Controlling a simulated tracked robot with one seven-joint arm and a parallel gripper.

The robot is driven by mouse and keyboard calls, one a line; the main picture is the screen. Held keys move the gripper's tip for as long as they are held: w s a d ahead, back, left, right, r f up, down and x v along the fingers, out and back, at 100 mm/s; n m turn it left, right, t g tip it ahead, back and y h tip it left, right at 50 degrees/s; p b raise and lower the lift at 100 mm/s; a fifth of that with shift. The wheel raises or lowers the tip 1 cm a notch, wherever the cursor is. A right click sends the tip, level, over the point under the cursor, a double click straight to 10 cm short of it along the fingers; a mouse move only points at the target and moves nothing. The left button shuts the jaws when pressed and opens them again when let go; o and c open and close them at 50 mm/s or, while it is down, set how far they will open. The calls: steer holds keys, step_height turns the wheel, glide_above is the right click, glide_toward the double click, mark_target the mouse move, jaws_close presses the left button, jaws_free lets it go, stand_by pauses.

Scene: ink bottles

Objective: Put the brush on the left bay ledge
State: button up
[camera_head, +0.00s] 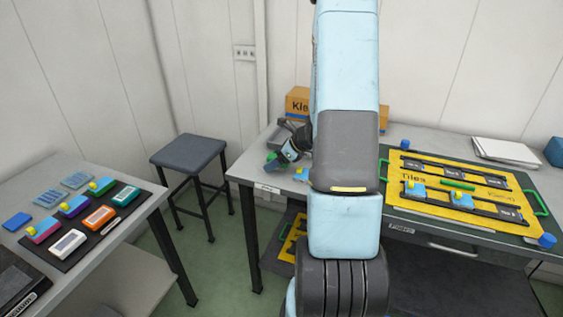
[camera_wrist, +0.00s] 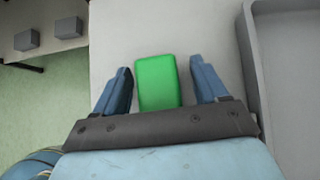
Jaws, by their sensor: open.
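My gripper (camera_wrist: 161,84) is open, with its two blue fingers on either side of a green block (camera_wrist: 157,82). A gap shows on each side of the block, which lies on the pale grey table top. In the head view my gripper (camera_head: 280,158) is low over the left end of the far table, and the green block (camera_head: 271,156) is partly hidden by it. I cannot tell whether this block is the brush. A yellow board (camera_head: 411,170) with black rails lies on the right of that table; I cannot tell which part is the left bay ledge.
A grey tray (camera_wrist: 289,100) stands just right of my gripper. A cardboard box (camera_head: 297,101) is behind my arm. A dark stool (camera_head: 188,153) stands between the tables. The left table holds a black mat (camera_head: 75,254) with several coloured blocks. White sheets (camera_head: 507,152) lie at the back right.

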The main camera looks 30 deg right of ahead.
steer(key=c, duration=1.2)
steer(key=shift+o, duration=0.2)
